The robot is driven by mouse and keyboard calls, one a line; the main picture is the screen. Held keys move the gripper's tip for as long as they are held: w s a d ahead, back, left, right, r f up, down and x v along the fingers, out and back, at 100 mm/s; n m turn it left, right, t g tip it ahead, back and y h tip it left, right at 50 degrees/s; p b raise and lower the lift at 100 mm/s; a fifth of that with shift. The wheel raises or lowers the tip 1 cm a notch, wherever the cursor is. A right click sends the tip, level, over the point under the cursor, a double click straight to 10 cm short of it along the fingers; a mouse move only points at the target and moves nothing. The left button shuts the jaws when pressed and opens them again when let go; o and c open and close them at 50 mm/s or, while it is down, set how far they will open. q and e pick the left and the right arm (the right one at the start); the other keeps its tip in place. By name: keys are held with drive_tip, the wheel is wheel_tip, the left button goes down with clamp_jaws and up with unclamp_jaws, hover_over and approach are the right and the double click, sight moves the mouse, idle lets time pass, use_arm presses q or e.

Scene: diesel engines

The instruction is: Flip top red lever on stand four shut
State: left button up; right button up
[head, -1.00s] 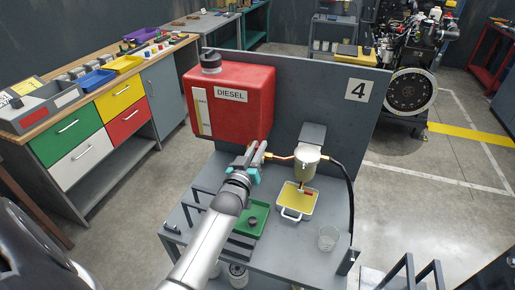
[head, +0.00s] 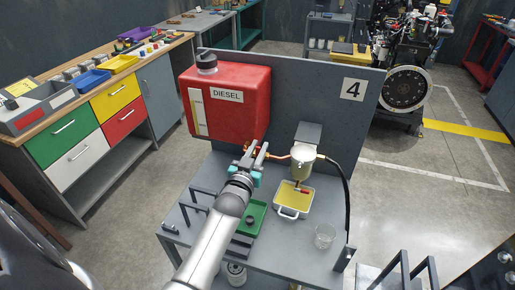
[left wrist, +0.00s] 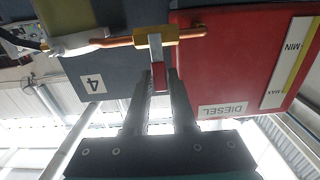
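My left gripper (head: 256,151) is at this valve, below the tank's lower right corner. In the left wrist view its fingers (left wrist: 160,76) are apart, one on each side of the lever; I cannot tell whether they touch it. In the head view the gripper mostly hides the lever. A second red lever (head: 302,190) shows below the filter bowl (head: 303,161). My right gripper is not in view.
A black hose (head: 347,190) curves down at the right. A workbench (head: 100,70) stands at the left, and an engine (head: 405,45) behind right.

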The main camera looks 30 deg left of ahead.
use_arm(q)
drive_tip(key=o, duration=0.3)
drive_tip(key=shift+o, duration=0.2)
drive_tip(key=shift+s, duration=0.15)
drive_tip(key=v, duration=1.5)
drive_tip(key=shift+b, duration=0.3)
drive_tip(key=shift+f, duration=0.15)
